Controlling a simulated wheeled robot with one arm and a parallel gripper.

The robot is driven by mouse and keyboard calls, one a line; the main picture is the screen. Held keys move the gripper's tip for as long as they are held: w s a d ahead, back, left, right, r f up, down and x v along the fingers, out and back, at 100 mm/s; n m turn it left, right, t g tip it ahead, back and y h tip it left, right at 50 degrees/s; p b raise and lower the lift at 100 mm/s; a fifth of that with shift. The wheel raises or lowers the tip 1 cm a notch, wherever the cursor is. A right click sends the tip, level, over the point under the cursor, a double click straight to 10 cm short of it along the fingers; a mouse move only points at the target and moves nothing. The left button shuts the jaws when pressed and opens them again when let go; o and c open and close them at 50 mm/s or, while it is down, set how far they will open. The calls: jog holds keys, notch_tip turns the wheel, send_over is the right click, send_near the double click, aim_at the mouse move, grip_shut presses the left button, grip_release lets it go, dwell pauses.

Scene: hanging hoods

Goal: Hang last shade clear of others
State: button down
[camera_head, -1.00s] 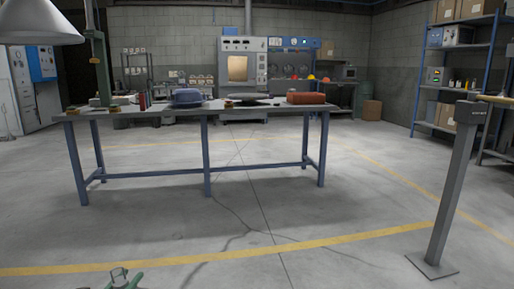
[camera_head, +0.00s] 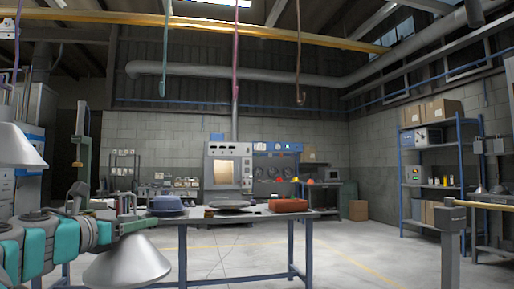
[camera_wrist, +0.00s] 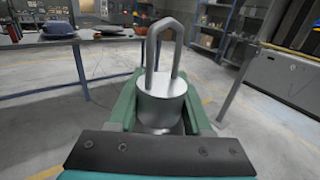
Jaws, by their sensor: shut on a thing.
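My gripper (camera_head: 128,228) is at the lower left of the head view, shut on the metal neck of a pale conical shade (camera_head: 126,264). The shade's wide skirt flares out below the fingers. In the wrist view my green fingers (camera_wrist: 158,108) clasp the grey cylindrical neck (camera_wrist: 162,102), with an upright wire loop (camera_wrist: 149,55) on top; the skirt is mostly hidden there. A second pale shade (camera_head: 20,148) hangs at the left edge, apart from the held one. A teal hook (camera_head: 163,88), a pink hook (camera_head: 236,85) and a brown hook (camera_head: 300,97) hang empty overhead.
A yellow rail (camera_head: 270,34) crosses above. A workbench (camera_head: 225,217) bearing a blue object (camera_head: 167,204) and a red box (camera_head: 288,205) stands beyond the held shade. A grey post (camera_head: 451,240) stands right. The floor between bench and post is clear.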

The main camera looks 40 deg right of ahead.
jog(key=s+d+r+m+g+h+p, duration=0.15)
jog(key=s+d+r, duration=0.35)
jog(key=s+r, duration=0.85)
jog(key=s+d+r+m+g+y, duration=0.15)
jog(key=s+d+r, duration=0.35)
jog(key=s+r, duration=0.8)
jog(key=w+d+f+n+h, duration=0.1)
jog(key=w+d, duration=0.3)
jog(key=w, duration=0.2)
jog(key=shift+d+f, duration=0.3)
jog(key=shift+w+d, duration=0.25)
jog(key=shift+w, duration=0.25)
jog(key=shift+w+d, duration=0.55)
jog(key=shift+w, duration=0.35)
jog(key=shift+w+d, duration=0.4)
jog(key=shift+w, duration=0.2)
jog(key=shift+w+d, duration=0.35)
jog(key=shift+w, duration=0.25)
